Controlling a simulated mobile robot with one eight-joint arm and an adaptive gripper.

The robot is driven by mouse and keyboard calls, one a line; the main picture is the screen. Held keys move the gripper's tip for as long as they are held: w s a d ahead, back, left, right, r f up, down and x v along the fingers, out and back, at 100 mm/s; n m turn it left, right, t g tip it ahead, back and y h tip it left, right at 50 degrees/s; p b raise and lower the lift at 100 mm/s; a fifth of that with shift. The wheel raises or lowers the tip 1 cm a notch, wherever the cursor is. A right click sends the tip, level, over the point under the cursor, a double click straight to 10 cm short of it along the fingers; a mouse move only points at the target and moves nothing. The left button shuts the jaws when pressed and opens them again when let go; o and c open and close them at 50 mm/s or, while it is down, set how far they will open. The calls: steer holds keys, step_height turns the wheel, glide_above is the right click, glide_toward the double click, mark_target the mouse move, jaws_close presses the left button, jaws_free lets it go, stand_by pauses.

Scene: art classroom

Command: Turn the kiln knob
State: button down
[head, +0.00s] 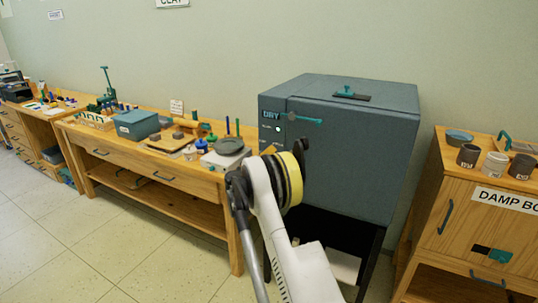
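The kiln is a grey-blue box (360,160) on a dark stand, with the word DRY on its front. A small pale round spot, perhaps the knob (278,128), is on the front below that word. A teal handle (305,120) sticks out to its right.
A wooden workbench (150,158) with tools, a blue-grey box (137,124) and a round grey plate (229,146) stands left of the kiln. A wooden cabinet (455,215) with several cups stands at right. The tiled floor at lower left is clear.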

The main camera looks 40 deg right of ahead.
steer(key=c, duration=1.1)
jaws_free()
steer(key=v, duration=1.2)
steer(key=shift+s, duration=0.1)
